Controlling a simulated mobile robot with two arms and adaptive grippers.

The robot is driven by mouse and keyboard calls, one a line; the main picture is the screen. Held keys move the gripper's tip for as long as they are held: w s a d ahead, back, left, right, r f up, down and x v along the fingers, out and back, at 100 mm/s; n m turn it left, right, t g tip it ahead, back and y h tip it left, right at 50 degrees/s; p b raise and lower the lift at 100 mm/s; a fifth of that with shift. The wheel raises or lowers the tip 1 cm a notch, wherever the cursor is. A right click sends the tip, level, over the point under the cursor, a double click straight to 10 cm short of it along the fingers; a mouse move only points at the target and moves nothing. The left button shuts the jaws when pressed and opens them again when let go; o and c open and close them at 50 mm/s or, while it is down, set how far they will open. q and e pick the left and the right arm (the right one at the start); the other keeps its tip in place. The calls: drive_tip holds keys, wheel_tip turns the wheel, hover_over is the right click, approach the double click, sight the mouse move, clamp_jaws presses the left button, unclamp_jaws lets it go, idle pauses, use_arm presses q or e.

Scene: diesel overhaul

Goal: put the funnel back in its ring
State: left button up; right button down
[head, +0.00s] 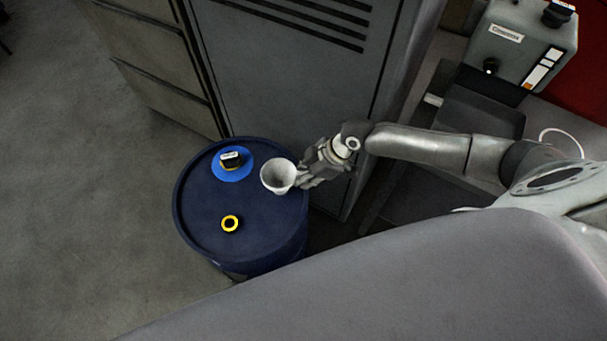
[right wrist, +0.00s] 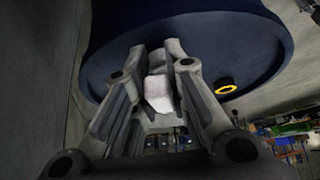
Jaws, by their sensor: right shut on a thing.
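The funnel (head: 278,176) is white, with its wide mouth facing up, above the right part of the blue drum's top. My right gripper (head: 303,177) comes in from the right and is shut on the funnel. In the right wrist view the white funnel part (right wrist: 158,92) sits between the fingers of my right gripper (right wrist: 167,75). A yellow ring (head: 230,223) with a dark centre is on the near part of the drum top. It also shows in the right wrist view (right wrist: 226,90). My left gripper is not in view.
The dark blue drum (head: 195,205) stands on the grey floor, with a raised rim. A blue disc with a small dark and white item (head: 231,158) lies on its far part. A grey cabinet (head: 290,90) stands close behind.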

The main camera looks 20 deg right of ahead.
drive_tip(key=shift+f, duration=0.4)
drive_tip(key=c, duration=1.4)
unclamp_jaws()
drive_tip(key=shift+o, duration=0.2)
drive_tip(key=v, duration=1.2)
